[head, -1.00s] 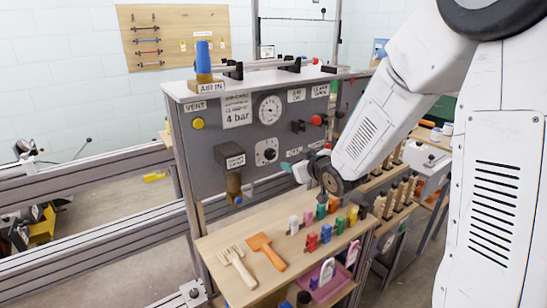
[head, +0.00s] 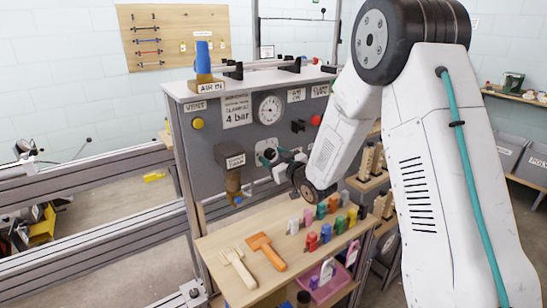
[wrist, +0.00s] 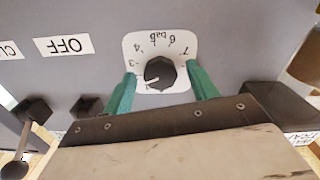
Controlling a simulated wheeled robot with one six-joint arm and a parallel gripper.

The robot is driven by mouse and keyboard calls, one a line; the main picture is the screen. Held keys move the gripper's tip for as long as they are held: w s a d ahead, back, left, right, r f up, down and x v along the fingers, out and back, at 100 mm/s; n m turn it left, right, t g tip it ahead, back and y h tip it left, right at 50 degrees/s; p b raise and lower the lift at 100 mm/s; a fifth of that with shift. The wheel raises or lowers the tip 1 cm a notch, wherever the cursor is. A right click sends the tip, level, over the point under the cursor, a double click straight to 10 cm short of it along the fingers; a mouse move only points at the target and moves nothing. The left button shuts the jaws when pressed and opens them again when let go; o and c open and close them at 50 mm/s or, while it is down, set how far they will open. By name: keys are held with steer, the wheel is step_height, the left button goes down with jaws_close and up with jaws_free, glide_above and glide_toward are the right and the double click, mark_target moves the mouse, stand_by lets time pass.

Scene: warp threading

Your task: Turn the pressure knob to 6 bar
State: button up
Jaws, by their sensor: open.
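The pressure knob (wrist: 160,73) is a dark faceted knob on a white dial plate (wrist: 182,84) in the wrist view. The plate's bar scale appears upside down. A pale pointer mark on the knob points to the lower left, below the 3; the 6 is near the top right. My gripper (wrist: 160,72) is open, with one teal finger on each side of the knob and visible gaps between. In the head view my gripper (head: 272,157) is at the grey panel and covers the knob. A round pressure gauge (head: 270,109) is above it; its needle is too small to read.
A sign reading 4 bar (head: 237,111) is on the panel (head: 205,150). A protruding box (head: 229,156) is left of my gripper. An OFF label (wrist: 64,45) and dark fittings (wrist: 34,110) are beside the dial. Below, a wooden shelf (head: 225,280) holds tools and coloured pieces.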

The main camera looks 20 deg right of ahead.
steer(key=shift+w, duration=0.1)
steer(key=c, duration=1)
steer(key=shift+m, duration=0.3)
